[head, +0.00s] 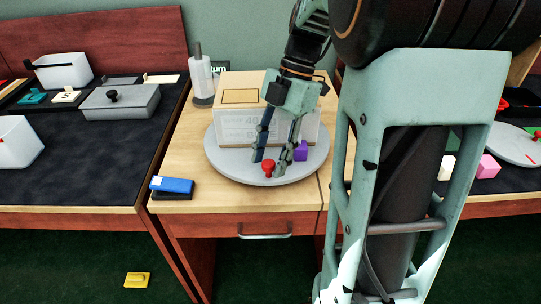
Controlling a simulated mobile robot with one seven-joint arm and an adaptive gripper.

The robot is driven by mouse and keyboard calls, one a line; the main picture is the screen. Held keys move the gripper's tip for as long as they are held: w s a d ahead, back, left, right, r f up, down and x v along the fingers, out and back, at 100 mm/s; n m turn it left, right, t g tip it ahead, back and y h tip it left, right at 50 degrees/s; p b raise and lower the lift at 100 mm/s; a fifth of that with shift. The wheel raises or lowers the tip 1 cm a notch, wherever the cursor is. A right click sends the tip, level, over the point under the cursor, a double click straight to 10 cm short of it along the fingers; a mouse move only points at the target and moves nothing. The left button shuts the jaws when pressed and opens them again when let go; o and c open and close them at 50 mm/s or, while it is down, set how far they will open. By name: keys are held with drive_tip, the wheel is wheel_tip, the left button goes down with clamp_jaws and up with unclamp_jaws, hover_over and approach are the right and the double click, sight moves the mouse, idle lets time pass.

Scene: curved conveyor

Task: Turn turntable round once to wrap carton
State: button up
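The round grey turntable (228,166) sits on the light wooden tabletop. A pale grey carton (236,128) with a tan patch on top stands on it. A red knob (268,166) rises near the turntable's front edge. My gripper (270,163) points down in front of the carton, its two fingers apart on either side of the red knob. I cannot tell whether either finger touches the knob. A purple block (301,151) is just right of my gripper, by the carton's front. My gripper hides part of the carton's front.
A white roll on a stand (201,78) is behind the turntable at left. A blue and black block (172,187) lies at the table's front left corner. The left bench holds a grey lidded box (121,102). My arm covers the right side.

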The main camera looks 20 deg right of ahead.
drive_tip(key=shift+r, duration=0.1)
drive_tip(key=v, duration=1.1)
drive_tip(key=shift+d+r, duration=0.2)
drive_tip(key=shift+r, duration=0.15)
drive_tip(key=shift+w, duration=0.1)
